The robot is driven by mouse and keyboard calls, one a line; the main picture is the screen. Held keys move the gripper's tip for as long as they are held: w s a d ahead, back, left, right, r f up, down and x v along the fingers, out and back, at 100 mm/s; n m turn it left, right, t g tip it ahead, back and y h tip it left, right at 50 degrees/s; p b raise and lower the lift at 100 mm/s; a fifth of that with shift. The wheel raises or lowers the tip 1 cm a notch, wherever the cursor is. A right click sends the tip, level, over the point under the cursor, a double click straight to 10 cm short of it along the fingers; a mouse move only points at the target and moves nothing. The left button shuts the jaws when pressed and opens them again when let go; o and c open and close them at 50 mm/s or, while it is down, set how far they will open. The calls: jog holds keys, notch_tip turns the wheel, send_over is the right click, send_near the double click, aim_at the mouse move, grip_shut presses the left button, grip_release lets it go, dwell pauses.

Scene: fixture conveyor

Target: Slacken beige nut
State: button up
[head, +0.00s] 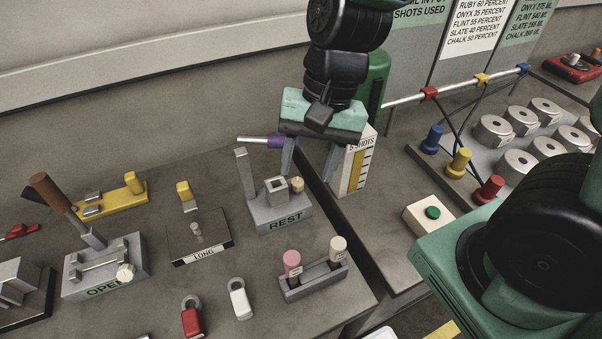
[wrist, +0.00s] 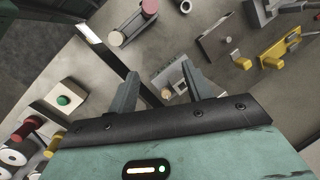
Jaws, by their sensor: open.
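A small beige round piece (head: 298,184) sits on the grey block marked REST (head: 281,216), beside a square socket. It also shows in the wrist view (wrist: 167,93). A second beige round piece (head: 125,272) is on the front of the grey fixture marked OPEN (head: 78,283); I cannot tell which is the nut. My gripper (head: 308,174) is open with nothing between its fingers, pointing down above the REST block. In the wrist view the block (wrist: 184,72) lies beyond and partly between the fingertips (wrist: 160,77), apart from them.
A purple-handled rod (head: 262,140) shows behind my gripper. A shot gauge (head: 355,165) stands close on its right. A dark plate marked LONG (head: 184,252) and a rack (head: 312,284) with pink-topped and beige-topped pieces are in front.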

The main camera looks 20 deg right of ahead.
jog(key=w+d+m+y+p, duration=0.1)
jog(key=w+d+m, duration=0.3)
jog(key=w+m, duration=0.3)
jog(key=m+t, duration=0.2)
jog(key=m, duration=0.7)
send_near(299, 181)
jog(key=b+x, duration=0.3)
jog(key=x, duration=0.5)
jog(key=shift+a+f+b, duration=0.1)
jog(key=shift+f+b, duration=0.2)
jog(key=shift+f, duration=0.05)
jog(key=shift+c, duration=0.3)
